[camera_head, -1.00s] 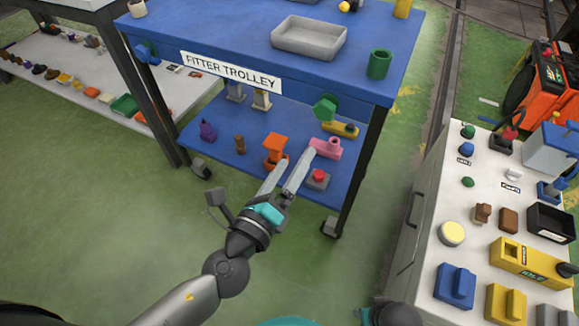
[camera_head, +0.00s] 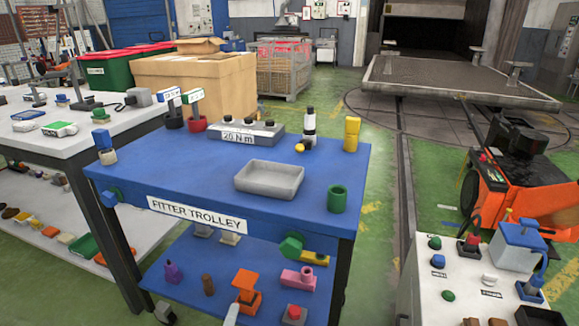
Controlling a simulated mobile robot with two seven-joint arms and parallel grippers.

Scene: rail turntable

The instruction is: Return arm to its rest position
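Only a grey fingertip of my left gripper (camera_head: 232,315) shows, at the bottom edge in front of the fitter trolley's lower shelf (camera_head: 203,270). The rest of that gripper and its arm are below the picture, so I cannot tell whether it is open or shut. The fingertip is just below and left of the orange part (camera_head: 247,288) on that shelf. I cannot tell whether they touch. My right gripper is not in view.
The blue fitter trolley (camera_head: 130,200) holds a grey tray (camera_head: 268,180), a green cup (camera_head: 337,198) and a torque block (camera_head: 246,133) on top. A white bench (camera_head: 60,149) stands left. A white cabinet (camera_head: 428,290) stands right, with green floor between it and the trolley.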

